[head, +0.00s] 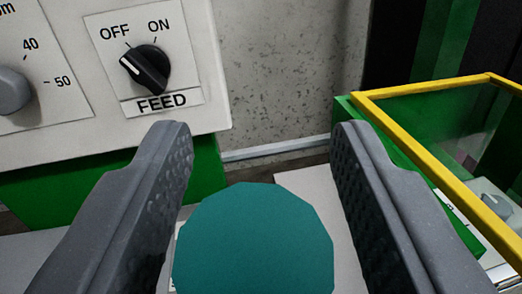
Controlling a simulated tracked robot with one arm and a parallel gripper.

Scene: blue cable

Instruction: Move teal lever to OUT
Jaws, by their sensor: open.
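The teal lever's end (254,243) shows as a large flat-faced, many-sided teal knob at the bottom middle of the head view. My gripper (262,140) is open, with one dark grey ridged finger on each side of the teal knob. A gap shows between the knob and the right finger; on the left the knob's edge lies close to the finger, and I cannot tell if they touch. The lever's shaft and base are hidden, and no OUT marking is in view.
A white panel (205,60) at upper left carries a black FEED switch (145,69) marked OFF and ON and a grey dial (12,90). A yellow-framed clear guard (440,150) over green machinery stands at right. A speckled wall (290,70) is behind.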

